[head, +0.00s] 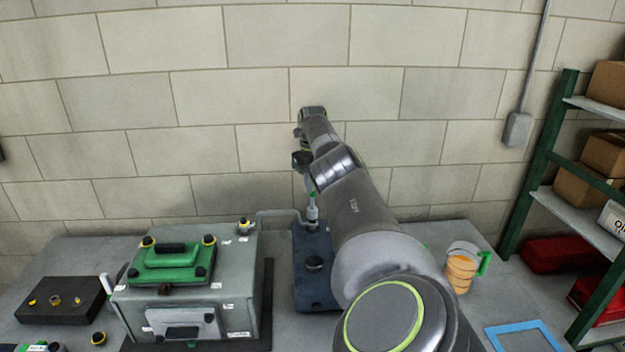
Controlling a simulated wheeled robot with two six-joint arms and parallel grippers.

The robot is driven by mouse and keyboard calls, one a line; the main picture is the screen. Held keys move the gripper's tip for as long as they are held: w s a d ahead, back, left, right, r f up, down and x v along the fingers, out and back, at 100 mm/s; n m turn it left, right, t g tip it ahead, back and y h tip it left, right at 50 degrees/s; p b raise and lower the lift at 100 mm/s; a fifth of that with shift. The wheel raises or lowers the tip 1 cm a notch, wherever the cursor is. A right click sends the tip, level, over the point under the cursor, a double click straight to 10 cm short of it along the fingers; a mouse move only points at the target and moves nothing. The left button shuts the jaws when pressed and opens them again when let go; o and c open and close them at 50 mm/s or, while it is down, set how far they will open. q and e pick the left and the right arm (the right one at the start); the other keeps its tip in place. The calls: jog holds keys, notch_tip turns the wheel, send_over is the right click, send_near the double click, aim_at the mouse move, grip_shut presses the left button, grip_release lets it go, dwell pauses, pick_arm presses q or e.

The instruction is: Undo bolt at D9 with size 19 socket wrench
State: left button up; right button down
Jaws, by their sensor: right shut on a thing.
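My right gripper (309,184) hangs from the wrist over the back of the blue tray, partly hidden by my arm. It is shut on a small upright tool, which looks like a socket wrench (312,212), with a green upper part and a grey lower part. Its size marking is not readable. The grey engine block (243,290) stands to the left, with a green cover (172,262) on top and black bolt heads with yellow tops. Small white labels are too small to read, so I cannot tell which bolt is D9. My left gripper is not in view.
The blue tray (316,292) has a round black piece (314,263) on it. A dark block (60,312) with bolts lies far left. A jar of orange contents (460,274) and a blue square outline (527,335) are at right. A green-framed shelf (537,165) stands beyond.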

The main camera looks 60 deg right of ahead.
jog(key=shift+f, duration=0.8)
jog(key=shift+r, duration=0.85)
jog(key=shift+w+m, duration=0.1)
jog(key=shift+m, duration=1.7)
jog(key=shift+f, duration=0.1)
